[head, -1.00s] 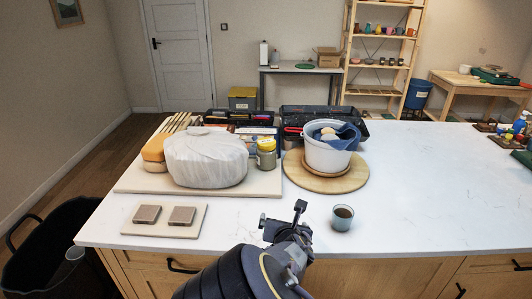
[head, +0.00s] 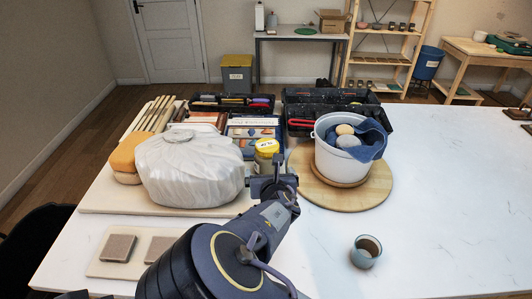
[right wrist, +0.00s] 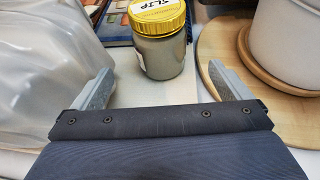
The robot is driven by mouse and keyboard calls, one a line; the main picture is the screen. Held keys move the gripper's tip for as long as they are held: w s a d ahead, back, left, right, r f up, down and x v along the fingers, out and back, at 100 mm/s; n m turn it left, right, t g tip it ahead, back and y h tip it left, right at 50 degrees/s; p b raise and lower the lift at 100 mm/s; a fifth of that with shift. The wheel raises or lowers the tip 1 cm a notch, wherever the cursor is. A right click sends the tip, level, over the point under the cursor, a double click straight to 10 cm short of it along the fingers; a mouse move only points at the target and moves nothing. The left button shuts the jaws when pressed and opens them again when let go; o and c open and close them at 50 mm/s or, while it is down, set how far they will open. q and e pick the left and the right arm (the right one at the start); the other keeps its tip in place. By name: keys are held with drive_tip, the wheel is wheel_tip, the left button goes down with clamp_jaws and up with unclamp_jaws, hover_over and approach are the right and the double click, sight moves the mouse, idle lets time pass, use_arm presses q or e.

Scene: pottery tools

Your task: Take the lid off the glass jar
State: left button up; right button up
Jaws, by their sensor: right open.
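The glass jar (head: 266,165) stands upright on the pale board, behind my right gripper in the head view. Its yellow lid (head: 267,146) is on it and carries a white label. In the right wrist view the grey-filled jar (right wrist: 163,58) and its yellow lid (right wrist: 157,16) are straight ahead, beyond the fingertips. My right gripper (head: 273,184) is open and empty; in the wrist view its two fingers (right wrist: 160,80) spread to either side, short of the jar. The jar's lower part is hidden by the gripper in the head view. My left gripper is not in view.
A plastic-wrapped lump (head: 190,170) stands close left of the jar. A white bucket (head: 332,160) with a blue cloth stands right, on a round wooden board (head: 378,196). Black tool trays (head: 300,96) lie behind. A small cup (head: 365,252) stands front right.

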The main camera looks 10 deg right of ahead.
sight(267, 160)
drive_tip(key=p+x, duration=0.2)
drive_tip(key=x, duration=0.9)
drive_tip(key=shift+w+f, duration=0.1)
drive_tip(key=shift+w, duration=0.05)
drive_tip(key=c, duration=1.6)
drive_tip(key=shift+c, duration=0.5)
